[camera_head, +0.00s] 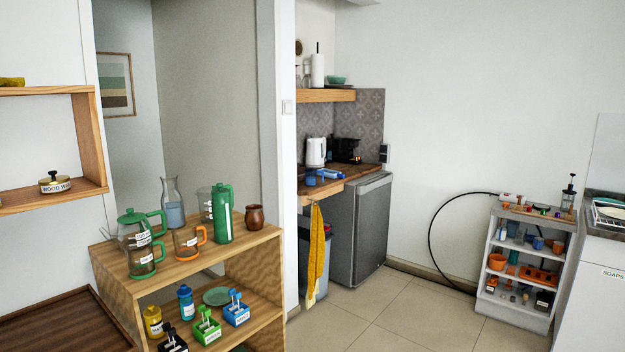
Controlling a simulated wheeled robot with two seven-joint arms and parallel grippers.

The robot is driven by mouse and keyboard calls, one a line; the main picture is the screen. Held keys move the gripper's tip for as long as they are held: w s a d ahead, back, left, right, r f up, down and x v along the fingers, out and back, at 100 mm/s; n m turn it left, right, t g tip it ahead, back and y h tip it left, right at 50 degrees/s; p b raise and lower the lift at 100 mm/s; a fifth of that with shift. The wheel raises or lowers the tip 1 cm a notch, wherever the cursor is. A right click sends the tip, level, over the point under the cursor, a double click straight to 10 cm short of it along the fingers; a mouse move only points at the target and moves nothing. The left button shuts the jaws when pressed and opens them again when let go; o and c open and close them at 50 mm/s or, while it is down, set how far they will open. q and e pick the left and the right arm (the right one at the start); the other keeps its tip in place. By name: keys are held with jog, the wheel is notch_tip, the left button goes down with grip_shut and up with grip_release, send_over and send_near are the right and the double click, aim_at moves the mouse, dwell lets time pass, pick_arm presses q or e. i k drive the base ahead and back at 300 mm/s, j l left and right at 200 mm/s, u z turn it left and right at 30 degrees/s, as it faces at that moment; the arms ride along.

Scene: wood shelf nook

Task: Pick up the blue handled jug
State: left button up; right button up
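I see no jug with a clearly blue handle. On top of the wood shelf unit (250,246) stand a green jug (222,214) with a green handle, a glass carafe (173,204) with bluish liquid in its lower part, a green-lidded glass pot (138,238) with green handles, and an orange-handled glass cup (187,242). A small blue object (328,174) lies on the far kitchen counter, too small to make out. Neither of my grippers is in view.
A brown pot (255,217) stands at the top's right end. The lower shelf holds a blue bottle (186,302), a yellow bottle (154,322), a green plate (217,296) and small labelled boxes. A grey shelf cart (510,312) stands far right. The tiled floor between is clear.

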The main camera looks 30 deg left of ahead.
aim_at(311, 173)
jog(key=i+u, duration=0.45)
jog(key=i, duration=3.05)
jog(key=i+u, duration=0.25)
jog(key=i, duration=0.15)
jog(key=i+l+u, duration=0.2)
jog(key=i, duration=0.15)
jog(key=i+l+u, duration=0.25)
jog(key=i, duration=0.15)
jog(key=j, duration=0.1)
